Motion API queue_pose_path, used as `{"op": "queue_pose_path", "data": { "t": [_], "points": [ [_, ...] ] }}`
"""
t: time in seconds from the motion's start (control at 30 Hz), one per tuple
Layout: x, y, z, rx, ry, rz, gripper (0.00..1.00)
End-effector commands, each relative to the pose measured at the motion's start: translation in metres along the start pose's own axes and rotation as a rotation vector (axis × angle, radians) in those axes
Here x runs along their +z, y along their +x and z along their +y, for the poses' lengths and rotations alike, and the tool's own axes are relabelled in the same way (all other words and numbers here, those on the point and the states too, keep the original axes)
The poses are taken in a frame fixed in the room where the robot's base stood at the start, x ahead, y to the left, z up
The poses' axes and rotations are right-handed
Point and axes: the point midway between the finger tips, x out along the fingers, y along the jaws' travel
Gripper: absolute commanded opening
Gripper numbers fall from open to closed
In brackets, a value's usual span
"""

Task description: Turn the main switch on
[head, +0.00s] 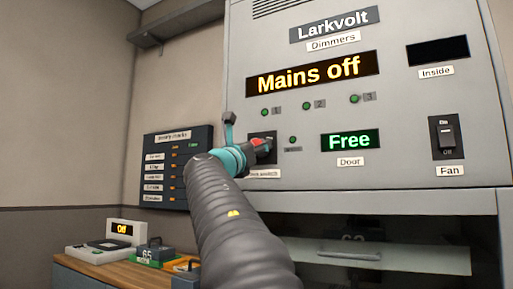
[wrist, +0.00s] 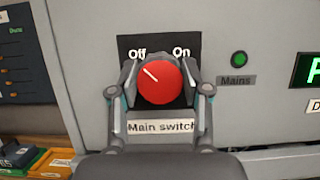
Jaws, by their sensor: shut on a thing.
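The main switch (wrist: 160,84) is a round red knob on a black plate marked "Off" and "On", with a "Main switch" label below it. In the wrist view its white pointer line slants up and left, toward "Off". My gripper (wrist: 155,85) is shut on the knob, with one finger on each side. In the head view the knob (head: 262,150) shows only partly behind my gripper (head: 250,152). The large display (head: 316,75) above reads "Mains off". A green round lamp labelled "Mains" (wrist: 239,59) sits right of the switch.
The grey Larkvolt cabinet (head: 400,105) fills the right side, with a Fan switch (head: 445,136) and a "Free" door display (head: 350,140). A dark labelled panel (head: 178,140) hangs on the wall at left. Below it, a wooden bench (head: 120,272) holds several small items.

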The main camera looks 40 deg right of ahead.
Motion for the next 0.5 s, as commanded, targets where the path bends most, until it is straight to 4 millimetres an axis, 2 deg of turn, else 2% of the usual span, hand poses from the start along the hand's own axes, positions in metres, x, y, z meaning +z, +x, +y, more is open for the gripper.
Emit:
{"op": "queue_pose_path", "data": {
  "t": [0.27, 0.5],
  "points": [
    [-0.0005, -0.0008, 0.0023, -0.034, 0.086, 0.002, 0.13],
    [0.0001, -0.0006, 0.003, -0.106, 0.261, 0.002, 0.13]
  ]
}}
